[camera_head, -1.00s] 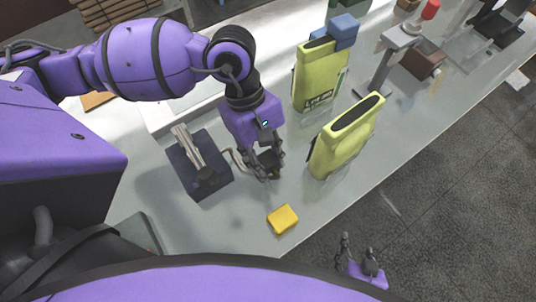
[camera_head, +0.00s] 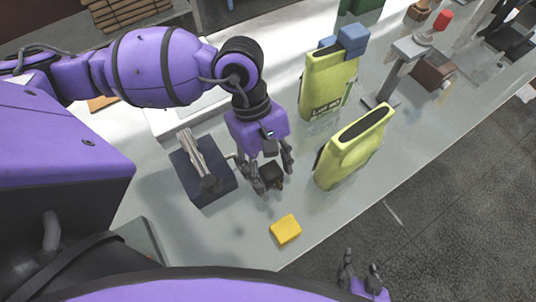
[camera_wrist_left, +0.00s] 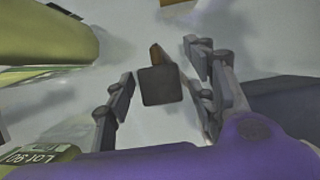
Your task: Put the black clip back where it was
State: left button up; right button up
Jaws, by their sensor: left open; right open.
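The black clip (camera_head: 270,173), a small dark block with a brown part at one end, appears to rest on the grey bench. In the left wrist view the clip (camera_wrist_left: 160,87) lies between the spread fingers, with gaps on both sides. My left gripper (camera_head: 273,180) is open above and around it, pointing down. My right gripper (camera_head: 362,272) is open and empty, low in the head view beyond the bench's front edge.
Two yellow-green bags (camera_head: 353,147) (camera_head: 327,82) stand right of my left gripper. A dark block with a grey lever (camera_head: 202,169) stands at its left. A yellow block (camera_head: 285,230) lies in front. Bare bench surrounds the yellow block.

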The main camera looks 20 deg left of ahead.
pick_arm(q)
jog(key=v, duration=1.3)
jog(key=shift+s+d, duration=0.1)
jog(key=shift+d, duration=0.05)
